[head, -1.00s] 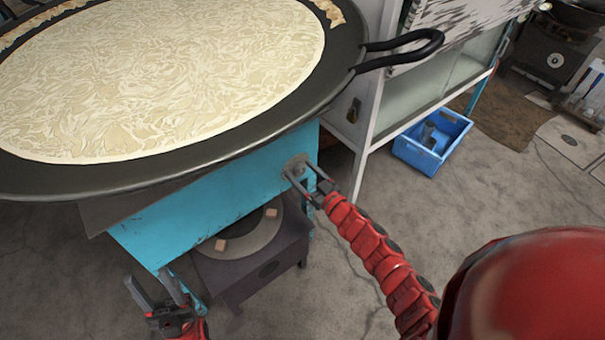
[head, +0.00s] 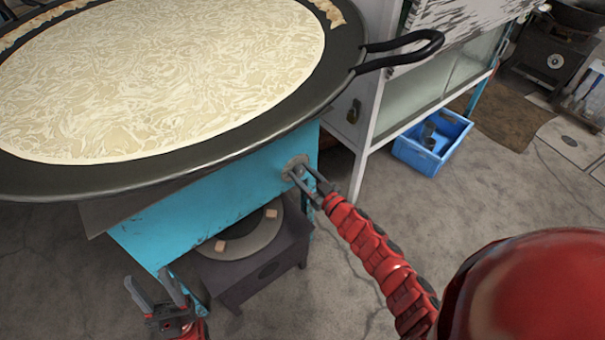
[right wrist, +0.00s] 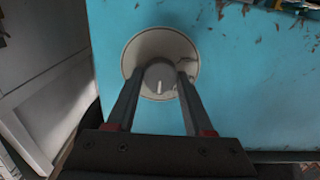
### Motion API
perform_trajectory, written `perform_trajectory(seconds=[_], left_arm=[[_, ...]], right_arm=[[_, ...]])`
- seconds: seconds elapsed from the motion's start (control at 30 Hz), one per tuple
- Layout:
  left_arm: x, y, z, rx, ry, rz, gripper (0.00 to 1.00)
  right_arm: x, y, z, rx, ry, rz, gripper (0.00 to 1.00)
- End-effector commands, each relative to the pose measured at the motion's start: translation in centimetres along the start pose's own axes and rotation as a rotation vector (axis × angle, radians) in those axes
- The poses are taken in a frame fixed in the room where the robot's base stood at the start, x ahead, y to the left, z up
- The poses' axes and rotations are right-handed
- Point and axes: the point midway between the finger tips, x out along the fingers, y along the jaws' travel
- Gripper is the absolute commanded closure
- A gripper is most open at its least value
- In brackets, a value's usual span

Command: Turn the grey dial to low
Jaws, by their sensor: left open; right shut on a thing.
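The grey dial (right wrist: 159,84) sits on a round pale plate (right wrist: 160,47) on the blue stove's front panel (head: 255,185). A light pointer mark on the dial is nearly upright in the right wrist view, with a very slight tilt. My right gripper (head: 305,177) is shut on the dial, one finger on each side; it also shows in the right wrist view (right wrist: 159,88). My left gripper (head: 156,295) is open and empty, low in front of the stove. No readable setting label shows.
A dark burner (head: 250,275) stands below. A white cabinet (head: 365,120) and blue crate (head: 415,157) stand to the right. Floor around my right arm is clear.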

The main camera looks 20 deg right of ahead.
Motion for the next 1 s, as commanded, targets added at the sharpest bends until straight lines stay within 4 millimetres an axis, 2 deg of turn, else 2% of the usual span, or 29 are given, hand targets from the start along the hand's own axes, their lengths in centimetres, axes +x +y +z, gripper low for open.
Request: perform_trajectory(seconds=[0.27, 0.7, 1.0], left_arm=[[-0.6, 0.0, 0.1, 0.0, 0.0, 0.0, 0.5], [-2.1, 0.1, 0.4, 0.0, 0.0, 0.0, 0.5], [-2.8, 0.1, 0.5, 0.0, 0.0, 0.0, 0.5]], right_arm=[[0.0, -0.1, 0.1, -0.152, 0.001, 0.0, 1.0], [0.0, -0.2, 0.3, -0.491, 0.0, 0.0, 1.0], [0.0, -0.3, 0.2, -0.631, 0.001, -0.002, 1.0]])
